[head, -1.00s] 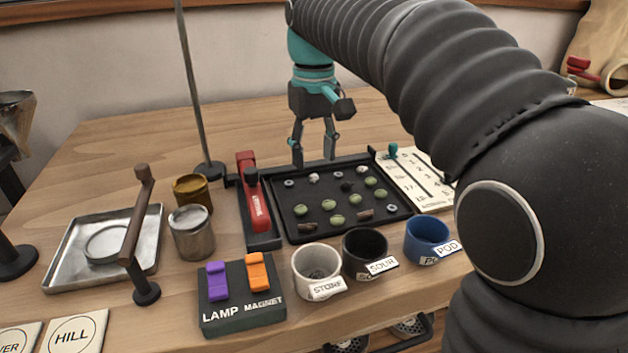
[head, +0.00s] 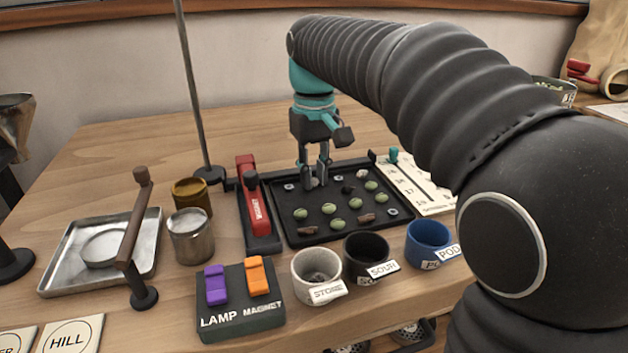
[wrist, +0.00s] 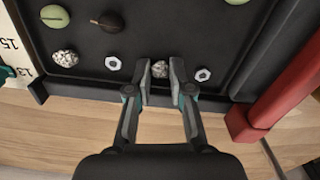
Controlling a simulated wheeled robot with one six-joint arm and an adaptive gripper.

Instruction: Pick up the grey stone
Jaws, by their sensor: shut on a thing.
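The grey stone (wrist: 160,69) is a small speckled lump near the rim of the black tray. In the wrist view it sits between my fingertips, which are shut on it. In the head view my gripper (head: 317,180) points down at the tray's back part, and its fingers mostly hide the stone. A second speckled grey stone (wrist: 65,58) lies apart, to the left in the wrist view; it also shows in the head view (head: 361,174). The stone still appears to be at tray level.
The black tray (head: 300,239) holds green beans, dark bits and metal nuts; one nut (wrist: 202,74) lies close beside my gripper. A red lever (head: 250,205) stands left of the tray. The STONE cup (head: 300,266), SOUR cup (head: 366,246) and POD cup (head: 428,232) stand in front.

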